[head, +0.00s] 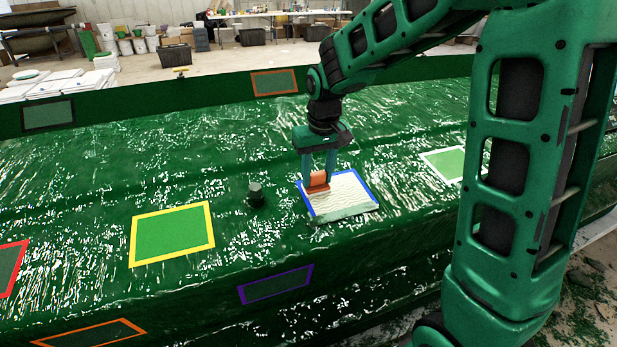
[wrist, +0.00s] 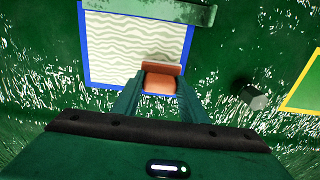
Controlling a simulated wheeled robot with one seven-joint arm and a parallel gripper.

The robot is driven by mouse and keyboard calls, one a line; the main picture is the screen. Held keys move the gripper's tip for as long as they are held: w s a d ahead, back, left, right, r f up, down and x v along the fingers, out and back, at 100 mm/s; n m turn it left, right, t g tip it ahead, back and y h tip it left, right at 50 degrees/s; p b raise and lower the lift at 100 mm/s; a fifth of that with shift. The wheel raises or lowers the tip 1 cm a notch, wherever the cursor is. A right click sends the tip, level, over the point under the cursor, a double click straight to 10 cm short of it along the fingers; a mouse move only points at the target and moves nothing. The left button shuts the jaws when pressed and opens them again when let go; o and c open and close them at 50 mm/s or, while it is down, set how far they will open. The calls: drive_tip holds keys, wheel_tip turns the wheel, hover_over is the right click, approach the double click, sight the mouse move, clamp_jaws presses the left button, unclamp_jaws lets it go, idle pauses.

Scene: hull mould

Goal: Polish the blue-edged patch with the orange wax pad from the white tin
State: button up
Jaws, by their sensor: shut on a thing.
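The blue-edged patch (head: 341,194) lies on the green hull mould, right of the middle of the head view. Its inside is pale with wavy lines, and it fills the upper left of the wrist view (wrist: 122,48). My gripper (head: 318,178) is shut on the orange wax pad (head: 317,183). The pad is over the patch's left part in the head view. In the wrist view the pad (wrist: 160,82) sits between the fingers at the patch's lower right edge. I cannot tell whether it touches the surface. I cannot make out the white tin for certain.
A small dark knob (head: 256,194) stands on the mould left of the patch. A yellow-edged patch (head: 172,234) lies farther left, a purple-edged one (head: 276,284) nearer, and a white-edged one (head: 446,163) to the right. A raised flange runs along the mould's back.

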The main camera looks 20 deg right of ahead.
drive_tip(key=shift+s+d, duration=0.1)
drive_tip(key=shift+d, duration=6.5)
wheel_tip(320, 180, up, 7)
drive_tip(key=shift+s, duration=0.45)
